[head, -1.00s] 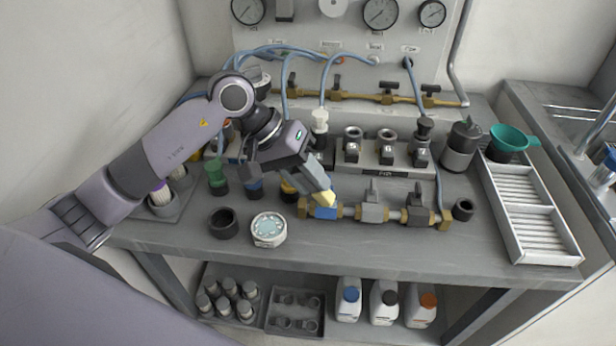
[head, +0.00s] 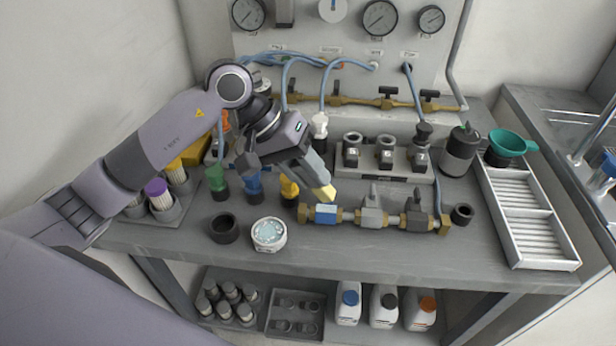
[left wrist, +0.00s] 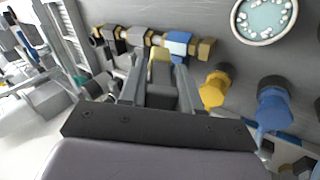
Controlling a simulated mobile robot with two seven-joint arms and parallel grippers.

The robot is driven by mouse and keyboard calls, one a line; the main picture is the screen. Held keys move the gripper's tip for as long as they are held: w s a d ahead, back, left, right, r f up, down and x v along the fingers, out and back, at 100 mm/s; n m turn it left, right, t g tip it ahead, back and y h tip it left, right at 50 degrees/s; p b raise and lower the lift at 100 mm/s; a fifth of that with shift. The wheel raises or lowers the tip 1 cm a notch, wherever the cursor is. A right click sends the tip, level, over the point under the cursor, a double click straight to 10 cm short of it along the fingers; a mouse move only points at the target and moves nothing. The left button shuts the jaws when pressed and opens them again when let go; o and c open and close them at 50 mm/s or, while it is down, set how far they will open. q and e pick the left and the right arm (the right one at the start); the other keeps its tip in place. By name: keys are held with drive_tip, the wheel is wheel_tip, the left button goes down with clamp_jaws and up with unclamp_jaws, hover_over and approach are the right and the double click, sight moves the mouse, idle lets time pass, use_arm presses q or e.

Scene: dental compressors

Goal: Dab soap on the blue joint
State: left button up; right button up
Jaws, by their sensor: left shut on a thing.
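The blue joint (head: 326,214) sits on the brass pipe assembly (head: 390,219) lying along the front of the bench; a pale patch shows on it. My left gripper (head: 315,170) is shut on a grey-handled dauber with a yellow tip (head: 326,193). The tip is just behind and above the joint in the head view, apart from it in the picture. In the left wrist view the yellow tip (left wrist: 160,54) is beside the blue joint (left wrist: 179,44); the exact gap is unclear. The round soap dish (head: 268,234), with white bubbles on pale green, stands left of the joint. My right gripper is not in view.
A black cup (head: 223,227) stands left of the dish. Yellow (head: 289,188), blue (head: 254,187) and green (head: 217,180) fittings stand behind. A white tray (head: 530,215) and a green funnel (head: 510,142) are at right.

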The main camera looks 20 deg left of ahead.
use_arm(q)
drive_tip(key=shift+r+p, duration=0.55)
drive_tip(key=shift+r, duration=1.6)
